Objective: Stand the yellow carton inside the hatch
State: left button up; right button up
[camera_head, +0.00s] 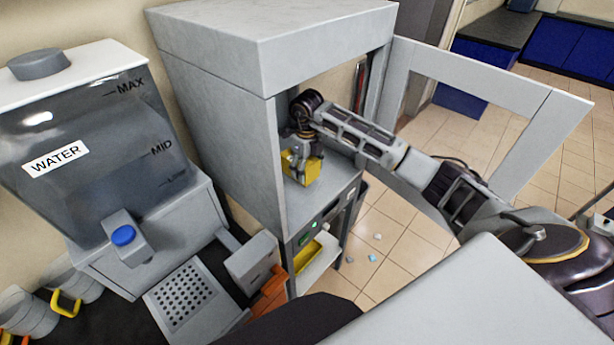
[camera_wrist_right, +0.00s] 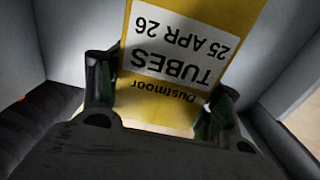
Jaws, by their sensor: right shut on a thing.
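The yellow carton (camera_head: 313,171) is within the grey hatch cabinet (camera_head: 220,125), low in its open compartment. My right gripper (camera_head: 301,166) reaches in through the opening and is shut on the carton from above. In the right wrist view the carton (camera_wrist_right: 190,80) sits between the two fingers (camera_wrist_right: 160,105), its white "TUBES 25 APR 26" label facing the camera upside down. I cannot tell whether the carton's bottom touches the compartment floor (camera_head: 332,195). The hatch door (camera_head: 480,85) stands open to the right. My left gripper is out of view.
A water tank (camera_head: 95,150) with a blue button stands left of the hatch, above a perforated tray (camera_head: 190,292). A yellow item (camera_head: 310,254) lies in a lower bay. Small pale bits (camera_head: 373,258) lie on the tiled floor. My right arm fills the space before the open door.

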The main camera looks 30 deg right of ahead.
jog(key=shift+f, duration=0.1)
jog(key=shift+f+p, duration=0.3)
jog(key=shift+f, duration=1.45)
jog(key=shift+f, duration=0.15)
jog(key=o, duration=1.1)
jog(key=shift+r+b, duration=1)
jog(key=shift+r, duration=5.15)
